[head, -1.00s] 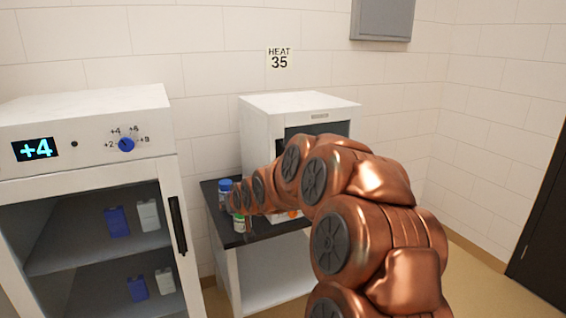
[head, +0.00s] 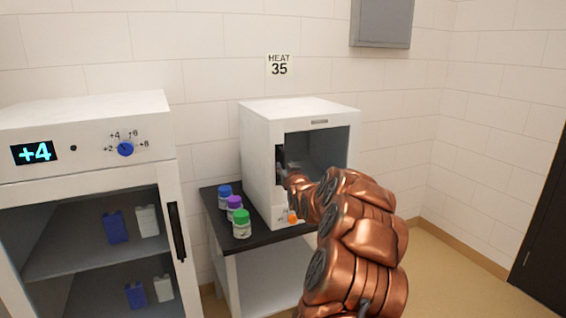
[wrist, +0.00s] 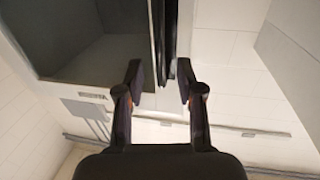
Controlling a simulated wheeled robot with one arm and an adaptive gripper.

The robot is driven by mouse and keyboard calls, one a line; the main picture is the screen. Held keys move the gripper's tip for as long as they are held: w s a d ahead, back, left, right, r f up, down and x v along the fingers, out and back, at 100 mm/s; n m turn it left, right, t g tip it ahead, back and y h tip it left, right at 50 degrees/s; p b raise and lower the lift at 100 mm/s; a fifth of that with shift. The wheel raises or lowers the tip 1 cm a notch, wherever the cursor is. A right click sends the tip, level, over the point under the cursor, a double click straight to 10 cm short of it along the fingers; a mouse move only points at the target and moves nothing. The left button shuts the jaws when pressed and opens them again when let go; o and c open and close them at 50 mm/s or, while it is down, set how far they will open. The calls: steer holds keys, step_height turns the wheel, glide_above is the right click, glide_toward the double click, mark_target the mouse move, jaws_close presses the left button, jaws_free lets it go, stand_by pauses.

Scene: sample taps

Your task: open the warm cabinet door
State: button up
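The warm cabinet (head: 263,150) is a white box with a dark glass front, standing below the HEAT 35 sign. Its door (head: 318,122) appears shut. A black upright handle (head: 279,155) is on the door's left side; it also shows as a dark bar in the wrist view (wrist: 168,45). My gripper (head: 284,172) is at the handle, partly hidden by my copper arm in the head view. In the wrist view my gripper (wrist: 160,82) is open, with one finger on each side of the bar and a visible gap on the left.
Bottles with blue (head: 225,191), purple (head: 234,203) and green (head: 242,218) caps stand on the black bench top (head: 262,239), left of the cabinet. An orange knob (head: 293,218) is low on the cabinet. A cold cabinet (head: 170,190) reading +4 stands at left.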

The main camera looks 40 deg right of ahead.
mark_target(283, 163)
steer(key=shift+p+x, duration=0.55)
steer(key=shift+x, duration=1.7)
steer(key=shift+c, duration=0.3)
jaws_close()
